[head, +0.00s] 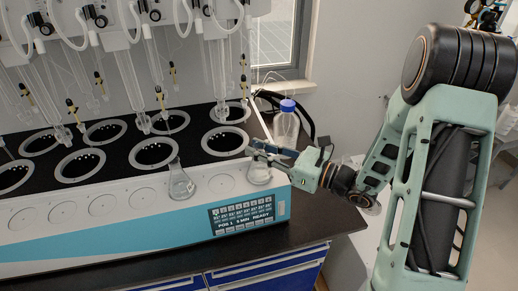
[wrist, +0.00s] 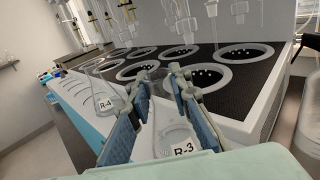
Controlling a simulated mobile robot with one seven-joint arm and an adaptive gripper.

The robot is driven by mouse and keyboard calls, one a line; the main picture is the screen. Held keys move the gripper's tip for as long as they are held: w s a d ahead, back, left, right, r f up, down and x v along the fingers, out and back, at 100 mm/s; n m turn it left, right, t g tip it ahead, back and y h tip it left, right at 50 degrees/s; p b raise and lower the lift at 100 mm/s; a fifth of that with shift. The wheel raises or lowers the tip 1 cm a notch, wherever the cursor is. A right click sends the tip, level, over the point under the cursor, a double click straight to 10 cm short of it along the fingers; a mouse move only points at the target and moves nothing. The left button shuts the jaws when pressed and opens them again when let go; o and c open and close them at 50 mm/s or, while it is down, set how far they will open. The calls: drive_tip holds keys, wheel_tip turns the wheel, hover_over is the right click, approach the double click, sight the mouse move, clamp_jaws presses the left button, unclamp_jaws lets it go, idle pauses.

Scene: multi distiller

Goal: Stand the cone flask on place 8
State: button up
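A clear cone flask labelled R-3 (wrist: 176,140) is between the fingers of my gripper (wrist: 158,76). In the head view, this flask (head: 259,175) is upright at the right end of the white front ledge, on or just above its last round place. My gripper (head: 262,150) reaches in from the right, its fingers around the flask's neck. The frames do not show whether the fingers press on the glass. A second clear cone flask (head: 181,184), labelled R-4 in the wrist view (wrist: 104,100), stands further left on the ledge.
The ledge (head: 145,197) has several round places; one bare place (head: 221,183) lies between the flasks. Behind it, the black top (head: 190,142) has ringed wells with glass tubes hanging above. A blue-capped bottle (head: 287,124) stands behind my gripper. A display panel (head: 241,214) is below.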

drive_tip(key=o, duration=0.4)
drive_tip(key=shift+o, duration=0.2)
drive_tip(key=b+v, duration=0.1)
drive_tip(key=v, duration=1.1)
drive_tip(key=shift+r, duration=0.2)
